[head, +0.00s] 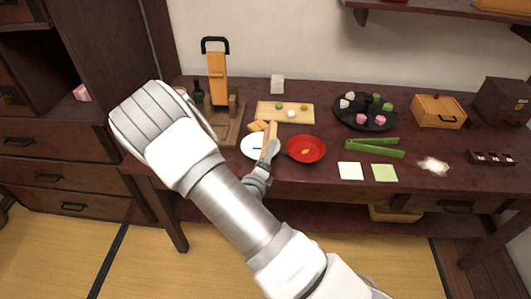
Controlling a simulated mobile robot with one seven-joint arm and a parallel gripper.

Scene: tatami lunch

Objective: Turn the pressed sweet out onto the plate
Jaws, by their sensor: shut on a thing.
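My gripper (267,157) is shut on a light wooden piece, apparently the sweet mould (270,135), which stands up from the jaws. It is held over the right side of a white plate (247,154). The plate has a small blue mark; the arm and the wooden piece cover part of it. A second small wooden piece (257,126) lies just behind the plate. I cannot make out the pressed sweet, and I cannot tell whether the mould touches the plate.
A wooden board (270,117) with small sweets is behind. An upright wooden press stand (217,82) is at left. A black platter (345,118) of sweets, green tongs (375,153), pale square sheets (350,171) and a wooden box (430,114) are at right.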

